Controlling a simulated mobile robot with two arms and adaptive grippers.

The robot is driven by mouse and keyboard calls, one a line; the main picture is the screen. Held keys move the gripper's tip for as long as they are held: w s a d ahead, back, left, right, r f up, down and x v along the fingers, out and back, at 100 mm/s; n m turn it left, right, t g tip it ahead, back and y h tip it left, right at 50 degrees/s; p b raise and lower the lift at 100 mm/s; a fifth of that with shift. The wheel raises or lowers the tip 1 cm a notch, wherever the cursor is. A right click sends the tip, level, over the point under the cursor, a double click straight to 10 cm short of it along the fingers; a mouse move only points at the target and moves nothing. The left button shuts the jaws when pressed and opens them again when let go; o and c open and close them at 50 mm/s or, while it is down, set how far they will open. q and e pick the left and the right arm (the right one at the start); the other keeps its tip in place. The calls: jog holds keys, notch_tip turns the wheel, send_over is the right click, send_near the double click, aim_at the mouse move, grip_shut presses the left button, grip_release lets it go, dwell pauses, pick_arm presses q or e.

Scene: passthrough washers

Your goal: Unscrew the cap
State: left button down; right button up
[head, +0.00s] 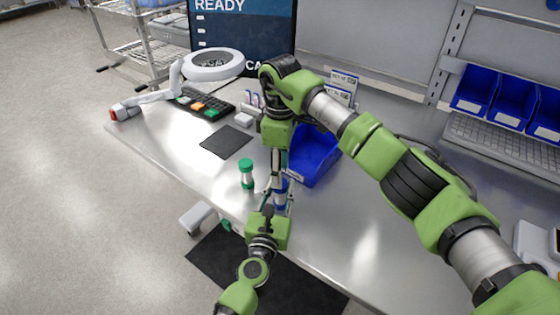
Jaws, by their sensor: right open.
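A small bottle with blue on it (281,198) stands at the table's front edge, partly hidden by both grippers. My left gripper (279,205) reaches up from below, with its fingers on either side of the bottle's lower part, shut on it. My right gripper (280,179) points straight down over the same bottle, fingers open around its top. The cap is mostly hidden between those fingers. A second small bottle with a green cap (246,173) stands upright just to the left, apart from both grippers.
A blue bin (316,158) stands close behind and right of the grippers. The table (345,235) right of the grippers is clear.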

jog(key=shift+f, duration=2.1)
jog(key=c, duration=1.2)
jog(key=o, duration=1.3)
jog(key=shift+c, duration=0.2)
jog(key=shift+r, duration=2.3)
pick_arm(q)
jog(key=c, duration=1.5)
grip_release()
